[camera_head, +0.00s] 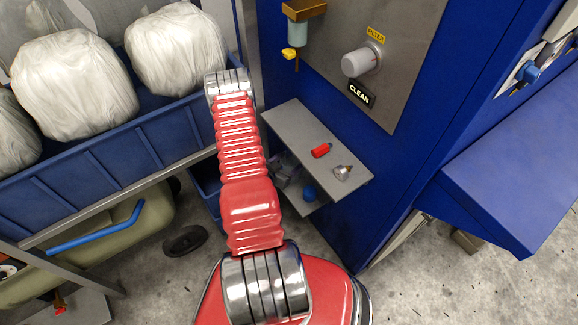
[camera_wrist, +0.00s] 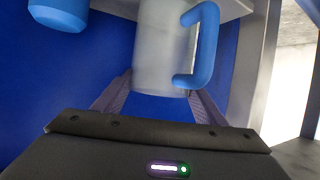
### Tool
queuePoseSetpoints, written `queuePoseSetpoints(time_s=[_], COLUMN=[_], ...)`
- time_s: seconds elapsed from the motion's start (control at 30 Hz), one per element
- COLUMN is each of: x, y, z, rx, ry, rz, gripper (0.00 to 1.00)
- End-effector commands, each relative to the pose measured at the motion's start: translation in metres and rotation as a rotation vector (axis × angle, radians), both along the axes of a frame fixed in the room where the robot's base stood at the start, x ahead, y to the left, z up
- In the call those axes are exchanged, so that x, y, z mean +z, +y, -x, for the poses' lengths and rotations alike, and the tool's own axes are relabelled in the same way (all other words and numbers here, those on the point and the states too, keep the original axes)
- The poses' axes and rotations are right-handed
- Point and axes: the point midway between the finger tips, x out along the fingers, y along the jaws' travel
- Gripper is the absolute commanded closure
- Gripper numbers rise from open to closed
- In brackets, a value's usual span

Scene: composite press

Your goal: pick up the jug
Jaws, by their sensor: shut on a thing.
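The jug (camera_wrist: 163,45) has a pale, cloudy body and a blue handle (camera_wrist: 205,45). In the wrist view it is at the top centre, between the two fingers of my gripper (camera_wrist: 160,90). The fingers are shut on its body, with the handle to the right. The jug's top is cut off by the frame edge. In the head view my red arm reaches toward the blue machine, and my gripper and the jug cannot be clearly made out.
A grey shelf (camera_head: 290,128) on the blue machine holds a red item (camera_head: 321,150) and a small metal part (camera_head: 342,172). A blue object (camera_head: 308,192) sits below it. A blue bin (camera_head: 90,165) with wrapped white bundles stands left. A blue ledge (camera_head: 520,170) juts out right.

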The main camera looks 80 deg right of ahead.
Motion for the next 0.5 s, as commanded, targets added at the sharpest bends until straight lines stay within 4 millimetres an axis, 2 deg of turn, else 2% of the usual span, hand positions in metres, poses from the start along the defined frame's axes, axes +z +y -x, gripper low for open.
queuePoseSetpoints(time_s=[0.17,0.5], x=[0.010,0.051], y=[0.002,0.002], z=[-0.002,-0.002], rx=[0.000,-0.001], ry=[-0.001,-0.001], rz=[0.001,0.003], gripper=[0.74,0.74])
